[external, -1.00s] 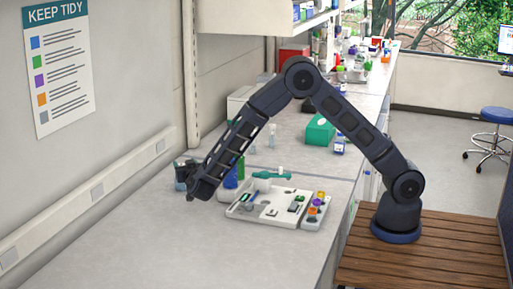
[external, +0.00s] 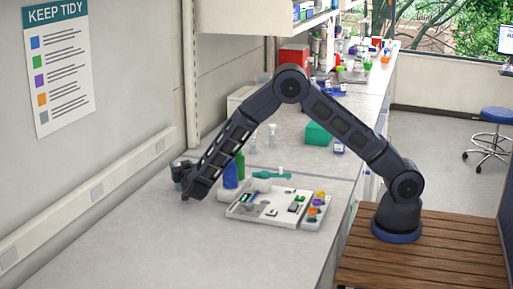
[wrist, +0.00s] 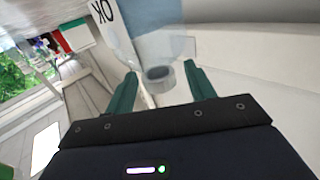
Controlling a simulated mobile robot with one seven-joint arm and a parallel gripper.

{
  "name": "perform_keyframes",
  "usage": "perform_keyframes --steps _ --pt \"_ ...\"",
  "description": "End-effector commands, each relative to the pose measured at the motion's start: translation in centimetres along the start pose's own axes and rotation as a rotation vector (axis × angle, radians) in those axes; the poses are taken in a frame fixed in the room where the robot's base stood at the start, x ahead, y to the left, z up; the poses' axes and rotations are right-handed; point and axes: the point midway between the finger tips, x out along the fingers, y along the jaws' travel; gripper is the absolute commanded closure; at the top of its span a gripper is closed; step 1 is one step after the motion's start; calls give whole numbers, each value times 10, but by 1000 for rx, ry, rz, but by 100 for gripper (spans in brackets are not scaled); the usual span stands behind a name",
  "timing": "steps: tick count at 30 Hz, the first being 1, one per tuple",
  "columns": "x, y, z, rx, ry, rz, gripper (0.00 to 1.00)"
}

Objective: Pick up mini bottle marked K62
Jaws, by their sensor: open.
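My gripper (wrist: 160,69) is open in the wrist view, with its two green fingers apart. A small grey round cap or neck (wrist: 160,74) shows between the fingertips, on a clear and pale-blue translucent body (wrist: 155,40) that runs out of the top of the view. Whether the fingers touch it cannot be told. A white label (wrist: 105,14) beside it shows part of a dark marking with a K, cut off by the edge. In the external view my gripper (external: 187,190) is low over the left part of the bench; the bottle marked K62 cannot be made out there.
A white tray (external: 240,212) with small items lies right of my gripper. A blue bottle (external: 230,175) and a green bottle (external: 240,165) stand behind my forearm. A green box (external: 318,133) is farther back. The front bench (external: 120,240) is clear.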

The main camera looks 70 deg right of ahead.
Motion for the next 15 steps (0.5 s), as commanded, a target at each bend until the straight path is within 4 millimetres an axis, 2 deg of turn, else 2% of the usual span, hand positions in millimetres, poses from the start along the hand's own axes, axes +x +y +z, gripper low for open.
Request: perform_keyframes --steps 7,15 --pt "2 0 0 -1 0 -1 48" --pt "2 0 0 -1 0 -1 100"
